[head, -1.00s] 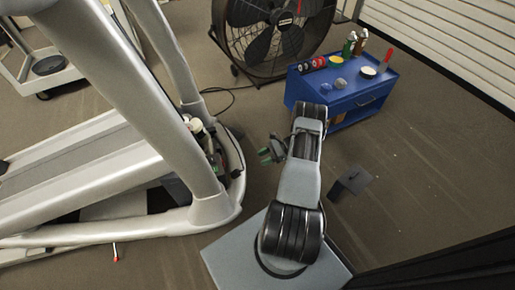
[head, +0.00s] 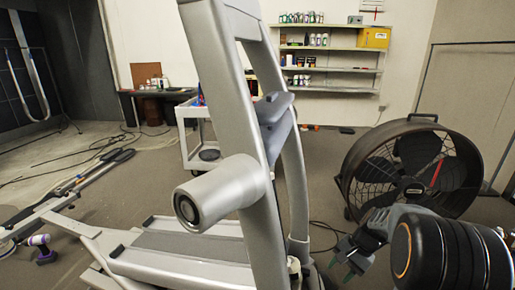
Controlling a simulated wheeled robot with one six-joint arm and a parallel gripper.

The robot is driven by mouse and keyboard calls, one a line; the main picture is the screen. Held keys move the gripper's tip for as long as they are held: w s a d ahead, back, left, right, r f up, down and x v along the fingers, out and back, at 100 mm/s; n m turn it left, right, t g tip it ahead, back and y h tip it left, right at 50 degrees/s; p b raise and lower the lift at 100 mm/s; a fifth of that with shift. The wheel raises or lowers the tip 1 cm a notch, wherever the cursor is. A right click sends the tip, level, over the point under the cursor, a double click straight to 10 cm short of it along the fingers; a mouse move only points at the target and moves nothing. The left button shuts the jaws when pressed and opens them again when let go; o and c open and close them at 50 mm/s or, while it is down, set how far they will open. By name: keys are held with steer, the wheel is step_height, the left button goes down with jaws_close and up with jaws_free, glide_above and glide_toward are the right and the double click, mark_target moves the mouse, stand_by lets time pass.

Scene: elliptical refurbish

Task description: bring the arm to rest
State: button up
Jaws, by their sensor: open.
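My gripper (head: 345,264) shows at the lower right of the head view, beside the grey frame of the elliptical machine (head: 255,110). Its green-tipped fingers point down and to the left, apart, and I see nothing held between them. My arm's large black joint (head: 450,255) fills the lower right corner, with a grey link leading to the gripper. The lower arm and my base are out of view.
A large black drum fan (head: 412,170) stands behind my arm. A white cart (head: 196,140) stands behind the machine. Wall shelves (head: 330,68) hold bottles and a yellow box. Cables and long parts lie on the left floor. Open floor shows between cart and fan.

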steer(key=s+a+r+n+t+h+p, duration=0.1)
steer(key=s+a+r+n+p, duration=0.1)
steer(key=r, duration=0.6)
steer(key=s+a+r+n+t+h+p, duration=0.2)
steer(key=s+a+r+n+p, duration=0.1)
steer(key=s+r+p, duration=0.3)
steer(key=s+a+r+n+t+h+p, duration=0.1)
steer(key=s+a+r+n+h+p, duration=0.1)
steer(key=r, duration=0.8)
steer(key=s+a+n+p, duration=0.1)
steer(key=s+n+p, duration=0.1)
steer(key=shift+s+r+t, duration=0.3)
steer(key=shift+r, duration=0.1)
